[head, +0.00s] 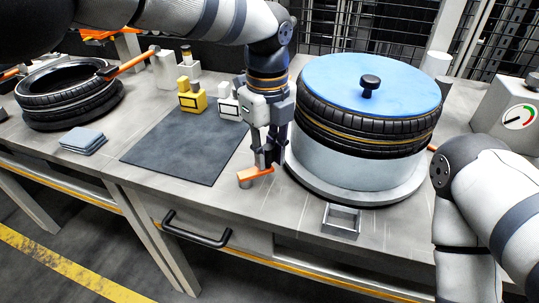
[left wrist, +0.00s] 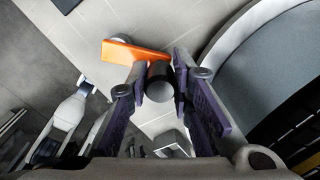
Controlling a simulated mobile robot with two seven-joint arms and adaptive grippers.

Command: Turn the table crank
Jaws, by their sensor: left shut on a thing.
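The table crank (head: 254,174) is a short orange arm on the grey table top, left of the round drum base. In the left wrist view the orange arm (left wrist: 135,52) shows with its dark cylindrical handle (left wrist: 159,82) standing up from one end. My left gripper (head: 268,158) reaches down from above and is shut on the handle; its two purple-padded fingers (left wrist: 155,85) lie on either side of it. The handle is mostly hidden by the fingers in the head view. My right arm shows at the right edge, but its gripper is out of view.
A tyre stack with a blue lid (head: 330,82) stands on the drum base (head: 350,170), close right of my left gripper. A dark mat (head: 185,145) lies to the left. A drawer handle (head: 195,238) juts from the table front. A gauge box (head: 510,110) stands far right.

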